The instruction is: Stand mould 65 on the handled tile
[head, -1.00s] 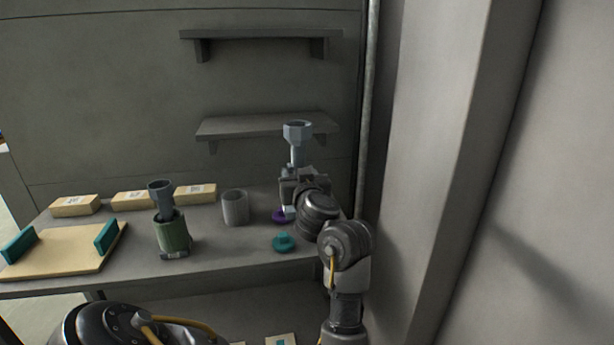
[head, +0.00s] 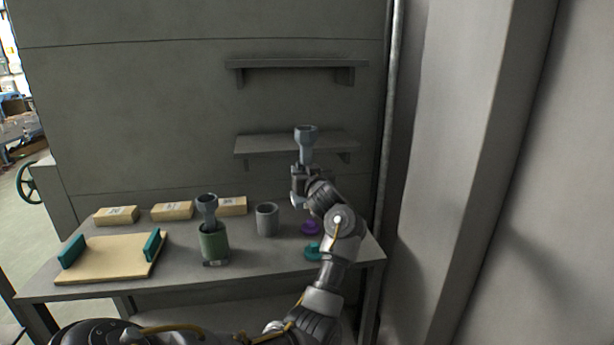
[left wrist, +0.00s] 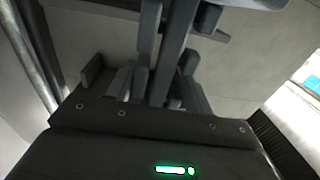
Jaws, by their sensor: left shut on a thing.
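My left gripper (head: 302,176) is shut on a grey funnel-shaped piece (head: 306,134), flared end up, raised above the right part of the bench. Its stem (left wrist: 172,50) runs between the fingers in the left wrist view. The handled tile (head: 108,262), a beige board with two upright teal handles, lies at the bench's left, its middle bare. A green cylinder (head: 214,246) with a small unreadable tag stands right of the tile, with another grey funnel-shaped piece (head: 207,205) upright in its top. I cannot read which piece is mould 65. My right gripper is out of view.
A grey cup (head: 267,219) stands mid-bench. A purple knobbed piece (head: 311,228) and a teal one (head: 313,252) lie near my left arm. Several tan boxes, one of them at the left (head: 116,215), line the back. Wall shelves (head: 297,145) are behind the gripper.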

